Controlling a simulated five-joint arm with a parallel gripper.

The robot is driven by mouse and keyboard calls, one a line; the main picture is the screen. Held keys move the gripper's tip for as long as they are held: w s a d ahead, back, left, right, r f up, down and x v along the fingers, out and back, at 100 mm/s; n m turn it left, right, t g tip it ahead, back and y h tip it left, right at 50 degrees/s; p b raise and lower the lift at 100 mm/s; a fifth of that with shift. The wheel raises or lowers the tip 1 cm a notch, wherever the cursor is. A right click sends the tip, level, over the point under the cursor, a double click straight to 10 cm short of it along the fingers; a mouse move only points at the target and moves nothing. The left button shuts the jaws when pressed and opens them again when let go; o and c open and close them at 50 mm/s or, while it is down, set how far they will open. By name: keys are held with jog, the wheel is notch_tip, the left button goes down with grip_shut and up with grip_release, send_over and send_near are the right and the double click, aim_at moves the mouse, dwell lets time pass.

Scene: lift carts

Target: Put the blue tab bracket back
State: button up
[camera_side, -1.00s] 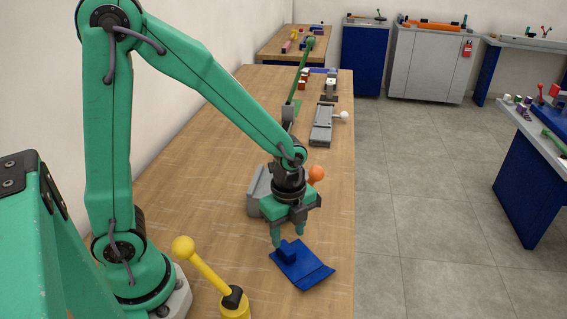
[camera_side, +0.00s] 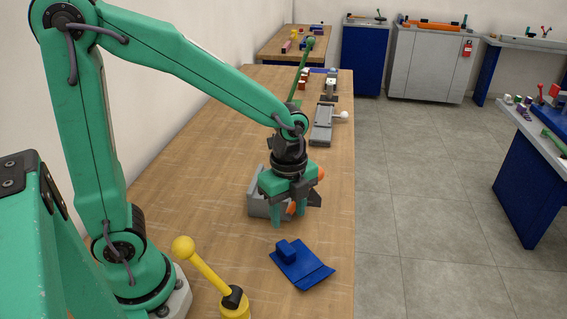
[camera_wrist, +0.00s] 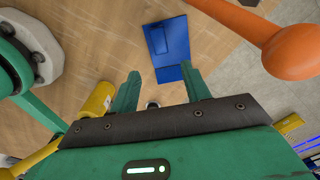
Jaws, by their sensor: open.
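The blue tab bracket (camera_side: 302,266) is a flat blue plate with a raised block at one end. It lies on the wooden bench near the right edge, and it also shows in the wrist view (camera_wrist: 168,45). My gripper (camera_side: 288,222) is open and empty above the bench, just behind the bracket in the side view and apart from it. In the wrist view the two green fingers (camera_wrist: 160,85) stand apart, with the bracket beyond their tips.
A grey block-like fixture (camera_side: 257,196) with an orange-knobbed lever (camera_wrist: 292,50) stands close by my gripper. A yellow lever with a round knob (camera_side: 184,249) stands at the front. A grey device with a white knob (camera_side: 321,125) is farther back. The bench's left middle (camera_side: 190,170) is clear.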

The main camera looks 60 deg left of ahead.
jog(key=s+a+r+n+t, duration=0.2)
jog(key=s+a+r+n, duration=0.1)
jog(key=n, duration=0.6)
jog(key=s+a+r+n+t, duration=0.3)
jog(key=s+r+n, duration=0.2)
jog(key=r+n, duration=0.3)
jog(key=shift+s+r+n+t, duration=0.2)
jog(key=shift+r+n+t, duration=0.1)
jog(key=shift+n, duration=0.2)
jog(key=shift+a, duration=0.1)
dwell(0.5)
